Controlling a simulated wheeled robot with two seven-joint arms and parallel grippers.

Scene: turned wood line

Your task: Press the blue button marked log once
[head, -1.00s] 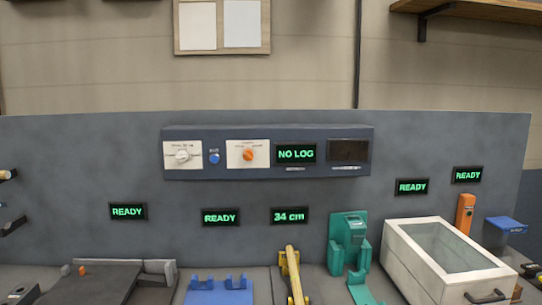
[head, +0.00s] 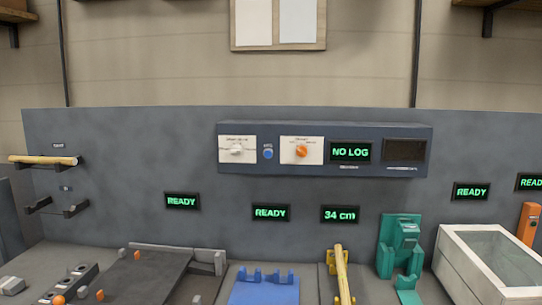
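A small round blue button (head: 268,154) sits on the dark control panel (head: 322,172) on the grey back wall. It lies between a white plate with a white knob (head: 236,149) and a white plate with an orange knob (head: 301,151). The tiny label above the button is too small to read. A display (head: 350,152) to the right on the same panel reads NO LOG in green. Neither of my grippers shows in the head view.
Below the panel stand a blue cradle (head: 265,289), a yellow lever-like part (head: 342,275), a teal fixture (head: 399,245) and a white glass-lidded box (head: 490,262). A wooden rod (head: 42,160) rests on wall hooks at left.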

